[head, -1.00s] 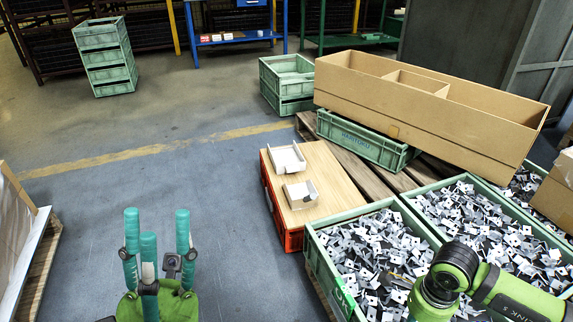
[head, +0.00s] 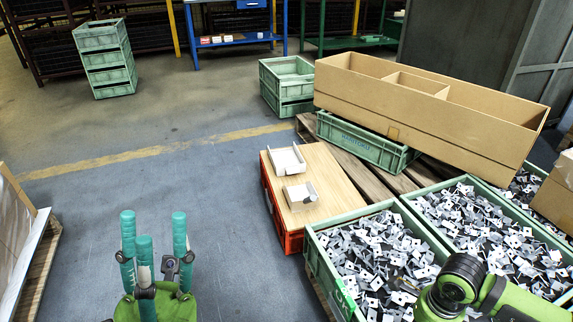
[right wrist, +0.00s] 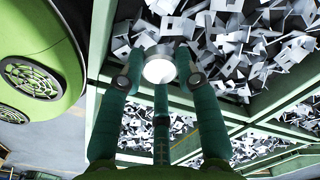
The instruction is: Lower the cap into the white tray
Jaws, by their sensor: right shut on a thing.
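Two white trays lie on a wooden board: the farther one (head: 286,160) and the nearer one (head: 299,195), which has a dark spot at its right end. A round, pale metallic cap (right wrist: 160,69) shows in the right wrist view. My right gripper (right wrist: 160,80) is shut on it, its teal fingers around the cap. The head view shows part of my right arm over the parts crates, but not that gripper. My left gripper (head: 151,225) is open and empty, fingers pointing up, at the lower left, well away from the trays.
The board (head: 330,180) tops a red crate (head: 291,240). Green crates full of stamped metal parts (head: 375,260) stand to its right. A long cardboard box (head: 420,110) rests on a green crate (head: 360,140) behind. Open floor (head: 100,200) lies left of the board.

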